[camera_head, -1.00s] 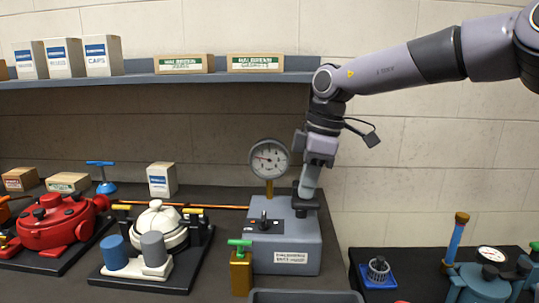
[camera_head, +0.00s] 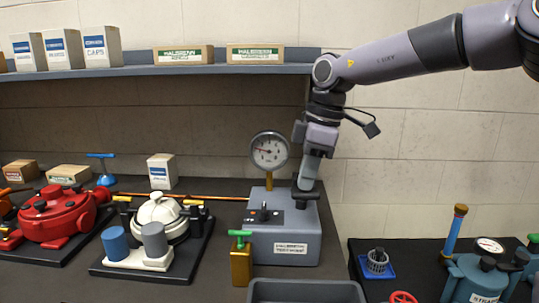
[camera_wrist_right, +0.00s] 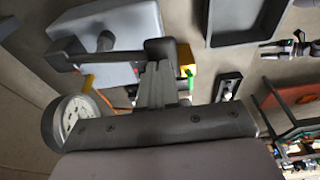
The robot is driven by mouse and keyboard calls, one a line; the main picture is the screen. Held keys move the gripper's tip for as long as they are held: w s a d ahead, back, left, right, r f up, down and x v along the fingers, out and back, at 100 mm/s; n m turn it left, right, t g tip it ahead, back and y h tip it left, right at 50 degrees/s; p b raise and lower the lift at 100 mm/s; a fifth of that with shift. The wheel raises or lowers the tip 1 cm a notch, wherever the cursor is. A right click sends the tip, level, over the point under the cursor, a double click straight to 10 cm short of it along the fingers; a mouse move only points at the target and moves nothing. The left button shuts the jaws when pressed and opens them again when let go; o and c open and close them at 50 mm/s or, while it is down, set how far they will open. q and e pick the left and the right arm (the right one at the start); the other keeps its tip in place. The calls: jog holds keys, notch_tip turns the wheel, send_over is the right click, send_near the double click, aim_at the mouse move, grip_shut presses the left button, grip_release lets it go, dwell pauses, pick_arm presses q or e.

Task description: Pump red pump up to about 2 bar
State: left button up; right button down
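The red pump (camera_head: 58,215) stands on a dark base plate at the left of the bench. A grey test unit (camera_head: 285,240) stands at centre, with a round white-faced gauge (camera_head: 270,151) on a brass stem. The gauge needle points left and slightly up; its numbers are too small to read. My right gripper (camera_head: 307,184) is at the unit's back right corner. In the right wrist view its fingers (camera_wrist_right: 160,85) are close together on the block end of a black lever handle (camera_wrist_right: 162,50). The gauge also shows there (camera_wrist_right: 72,120). My left gripper is out of view.
A white pump (camera_head: 160,220) with blue and grey cylinders stands between the red pump and the unit. A green-handled brass valve (camera_head: 241,262) and a grey tray (camera_head: 305,291) are in front. A shelf (camera_head: 150,72) with boxes runs above.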

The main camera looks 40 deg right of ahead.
jog(key=shift+d+f+b, duration=0.1)
jog(key=shift+f+b, duration=1.2)
jog(key=shift+f, duration=0.6)
jog(key=shift+w+a+p+v, duration=0.1)
jog(key=shift+p+v, duration=0.55)
jog(key=shift+v, duration=0.15)
jog(key=shift+w+a+p+v, duration=0.1)
jog(key=shift+a+p+v, duration=0.05)
jog(key=shift+p+v, duration=0.55)
jog(key=shift+w+a+p+v, duration=0.15)
jog(key=shift+p+v, duration=0.4)
jog(key=shift+v, duration=0.35)
jog(key=shift+f, duration=0.1)
jog(key=shift+r, duration=0.2)
jog(key=p+v, duration=0.4)
jog(key=v, duration=0.1)
jog(key=shift+w+a+r, duration=0.1)
jog(key=shift+w+a, duration=0.25)
jog(key=shift+a, duration=0.05)
